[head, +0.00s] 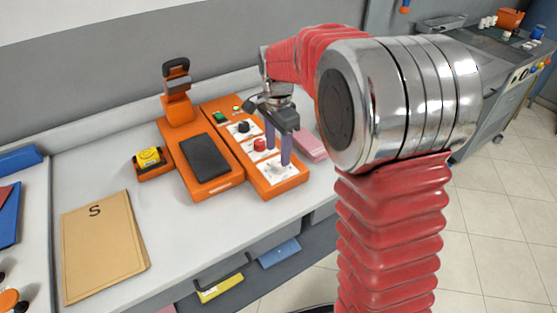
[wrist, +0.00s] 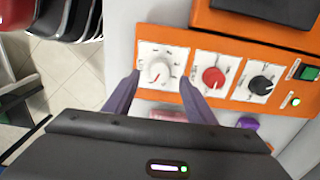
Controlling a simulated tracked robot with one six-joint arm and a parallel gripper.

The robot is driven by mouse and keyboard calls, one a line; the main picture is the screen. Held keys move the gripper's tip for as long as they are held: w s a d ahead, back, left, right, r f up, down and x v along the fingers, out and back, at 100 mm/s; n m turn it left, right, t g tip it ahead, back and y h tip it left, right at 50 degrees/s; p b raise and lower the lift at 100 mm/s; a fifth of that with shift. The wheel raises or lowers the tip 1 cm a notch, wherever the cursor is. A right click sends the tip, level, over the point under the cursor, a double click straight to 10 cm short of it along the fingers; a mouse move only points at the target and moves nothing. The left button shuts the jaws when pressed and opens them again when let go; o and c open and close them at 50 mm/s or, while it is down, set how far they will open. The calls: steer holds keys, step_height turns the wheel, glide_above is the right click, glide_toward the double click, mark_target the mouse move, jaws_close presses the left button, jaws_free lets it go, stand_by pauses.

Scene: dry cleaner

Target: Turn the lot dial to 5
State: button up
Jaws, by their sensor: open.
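An orange control panel (head: 270,188) on the counter carries a white dial, a red dial (head: 260,145) and a black dial (head: 243,127) in a row, each on a white plate. The white dial (wrist: 158,70) is at the end of the row, and its scale marks are too small to read. I cannot read which label says lot. My gripper (head: 278,158) points down over the white dial's end of the panel. In the wrist view its two purple fingers (wrist: 160,82) are apart, one at each side of the white dial, with nothing held. I cannot tell whether they touch it.
A green switch (wrist: 309,72) and a small lit lamp (wrist: 294,101) sit beyond the black dial. A dark pad (head: 206,155), a yellow item (head: 149,157) in an orange holder, a tan folder (head: 103,245) and a pink block (head: 311,145) are nearby. The counter front is mostly clear.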

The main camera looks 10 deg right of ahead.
mark_target(278, 163)
steer(key=shift+f, duration=2.4)
steer(key=shift+c, duration=0.5)
steer(key=c, duration=0.9)
steer(key=shift+c, duration=0.2)
steer(key=shift+n, duration=0.3)
steer(key=n, duration=0.3)
steer(key=shift+n, duration=0.4)
steer(key=shift+w+r+n, duration=0.1)
steer(key=shift+n, duration=2.1)
